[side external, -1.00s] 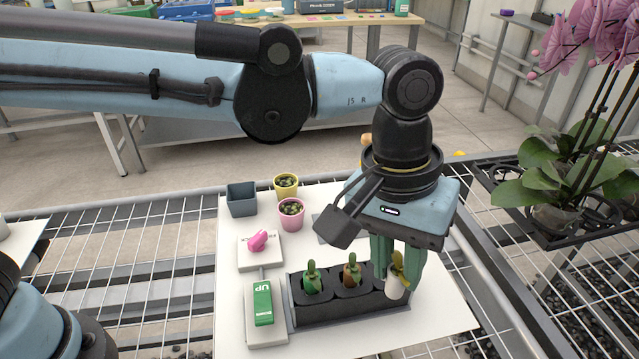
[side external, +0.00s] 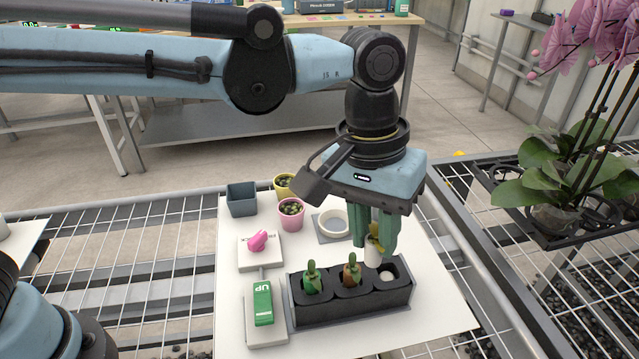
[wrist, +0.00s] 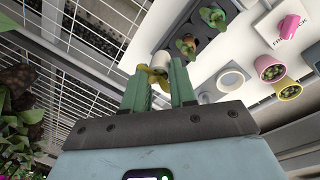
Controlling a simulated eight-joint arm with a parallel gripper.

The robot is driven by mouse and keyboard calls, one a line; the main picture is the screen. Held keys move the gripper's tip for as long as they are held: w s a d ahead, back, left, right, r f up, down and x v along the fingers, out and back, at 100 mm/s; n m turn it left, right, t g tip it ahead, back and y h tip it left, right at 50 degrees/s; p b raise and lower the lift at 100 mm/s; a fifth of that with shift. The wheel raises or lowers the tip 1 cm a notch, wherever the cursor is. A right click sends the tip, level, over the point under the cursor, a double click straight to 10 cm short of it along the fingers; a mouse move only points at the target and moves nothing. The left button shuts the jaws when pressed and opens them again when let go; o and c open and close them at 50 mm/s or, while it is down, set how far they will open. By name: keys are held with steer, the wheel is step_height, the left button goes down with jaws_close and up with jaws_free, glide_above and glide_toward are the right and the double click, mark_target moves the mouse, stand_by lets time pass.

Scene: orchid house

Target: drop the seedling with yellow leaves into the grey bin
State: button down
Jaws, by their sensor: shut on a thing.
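The seedling with yellow leaves (side external: 373,257) has a pale root plug and is held between the green fingers of my gripper (side external: 375,243). It hangs just above and behind the right end of the black tray (side external: 352,310). In the wrist view its pale plug (wrist: 160,60) shows between the fingertips (wrist: 159,74), the leaves partly hidden by them. The grey bin (side external: 242,208), a square dark grey box, stands at the back left of the white board, well left of my gripper. It looks empty from here, but its floor is hard to see.
A green-leaved seedling (side external: 311,282) and a brownish one (side external: 352,275) stand in the tray; its right hole is empty. A pink pot (side external: 291,220), a yellow pot (side external: 283,183) and a white ring (side external: 334,222) lie between gripper and bin. A pink object (side external: 257,240) sits front of the bin.

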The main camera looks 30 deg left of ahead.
steer(key=w+a+f, duration=0.2)
steer(key=w+a, duration=0.1)
steer(key=a, duration=0.8)
steer(key=w+a+f, duration=0.2)
steer(key=w+a, duration=0.1)
steer(key=a, duration=0.7)
steer(key=w+a+f, duration=0.2)
steer(key=w+a, duration=0.1)
steer(key=a, duration=0.8)
steer(key=shift+d+f, duration=0.15)
steer(key=shift+f, duration=1.15)
steer(key=shift+d+f, duration=0.15)
steer(key=shift+f, duration=1.1)
steer(key=c, duration=0.8)
jaws_free()
steer(key=r, duration=0.4)
steer(key=a+r, duration=0.1)
steer(key=r, duration=0.7)
steer(key=shift+a, duration=0.4)
